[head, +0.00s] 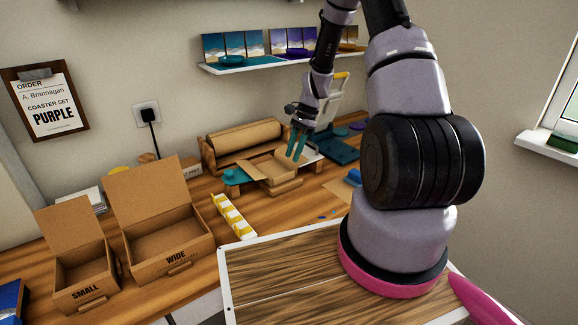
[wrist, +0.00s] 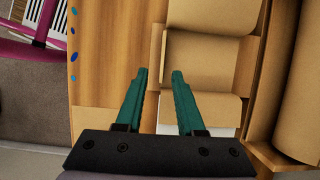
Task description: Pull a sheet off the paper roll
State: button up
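The brown paper roll (head: 243,138) lies in a brown holder at the back of the wooden workbench. A large brown cylinder (wrist: 303,95), which looks like the roll, shows at the right edge of the wrist view. A brown paper or card piece with folded flaps (head: 266,167) lies just in front of the roll; it also shows in the wrist view (wrist: 205,50). My gripper (head: 298,146) is above and at the right of this piece in the head view. Its teal fingers (wrist: 158,72) are apart with nothing visibly held between them. Contact with the piece cannot be told.
Two open cardboard boxes, small (head: 84,275) and wide (head: 165,240), stand at the left. A yellow-and-white strip (head: 233,214) lies on the bench near the wide box. A teal tray (head: 335,150) is behind my gripper. A shelf (head: 265,64) hangs above.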

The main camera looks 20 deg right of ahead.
jog(key=shift+v, duration=1.55)
jog(key=s+a+r+n+t+h, duration=0.1)
jog(key=s+r+n+t, duration=0.2)
jog(key=r, duration=0.9)
jog(key=s+a+r+n+t+h, duration=0.15)
jog(key=s+r, duration=0.35)
jog(key=r, duration=0.7)
jog(key=s+a+r+n+t, duration=0.1)
jog(key=s+r+n+t, duration=0.1)
jog(key=s+r, duration=0.3)
jog(key=s+a+r+n+t, duration=0.1)
jog(key=s+r, duration=0.5)
jog(key=s, duration=0.6)
jog(key=n+t, duration=0.1)
jog(key=n, duration=0.1)
jog(key=shift+r+n, duration=0.3)
jog(key=shift+n, duration=0.05)
